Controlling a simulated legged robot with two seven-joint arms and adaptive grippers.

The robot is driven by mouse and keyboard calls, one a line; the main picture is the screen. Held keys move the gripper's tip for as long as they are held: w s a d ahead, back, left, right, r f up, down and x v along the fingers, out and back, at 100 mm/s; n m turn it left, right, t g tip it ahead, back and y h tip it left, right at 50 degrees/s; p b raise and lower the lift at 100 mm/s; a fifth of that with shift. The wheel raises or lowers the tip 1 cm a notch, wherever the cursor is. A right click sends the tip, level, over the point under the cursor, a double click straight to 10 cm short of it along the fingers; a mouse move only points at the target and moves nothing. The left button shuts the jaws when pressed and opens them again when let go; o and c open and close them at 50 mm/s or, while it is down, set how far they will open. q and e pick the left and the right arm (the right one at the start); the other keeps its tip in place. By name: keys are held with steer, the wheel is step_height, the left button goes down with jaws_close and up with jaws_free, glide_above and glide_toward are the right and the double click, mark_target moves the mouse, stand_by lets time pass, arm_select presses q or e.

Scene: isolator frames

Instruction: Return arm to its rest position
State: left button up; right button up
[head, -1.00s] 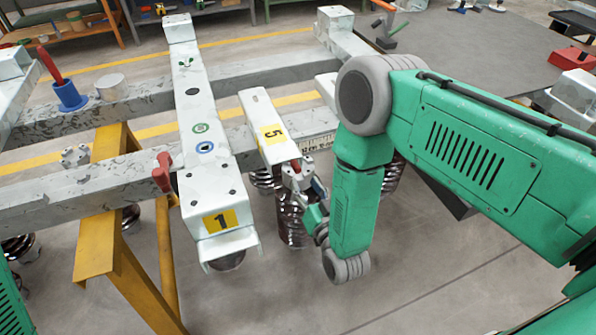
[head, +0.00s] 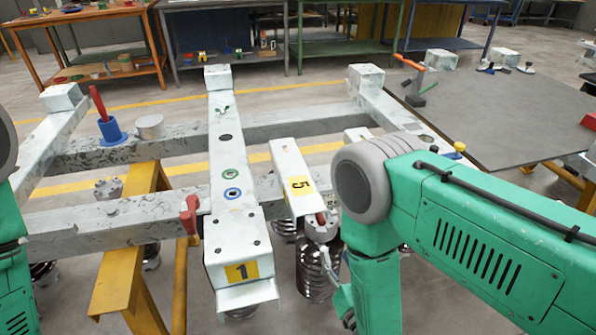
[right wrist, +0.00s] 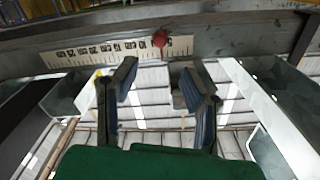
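My right arm reaches in from the right in the head view, with its forearm hanging down beside the white beam marked 5 (head: 284,160). My left arm shows only as green parts at the left edge of the head view. Its gripper is out of view.
A white beam marked 1 (head: 228,160) lies across the grey frame rails (head: 80,212). A red handle (head: 189,214) and a blue holder (head: 111,131) sit on the frame. A grey table (head: 510,120) stands at right. A numbered scale (right wrist: 95,53) and red knob (right wrist: 160,38) lie beyond the fingers.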

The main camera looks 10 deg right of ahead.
steer(key=s+d+f+n+g, duration=0.1)
steer(key=s+d+f+g, duration=0.3)
steer(key=s+g, duration=0.35)
steer(key=s+d+f+n+g, duration=0.2)
steer(key=s+d+f+g, duration=0.2)
steer(key=s+g, duration=0.3)
steer(key=s+d+r+g, duration=0.1)
steer(key=s+g, duration=0.2)
steer(key=s, duration=0.7)
steer(key=shift+d+r+n+h, duration=0.15)
steer(key=shift+r+n+h, duration=0.15)
steer(key=shift+n, duration=0.1)
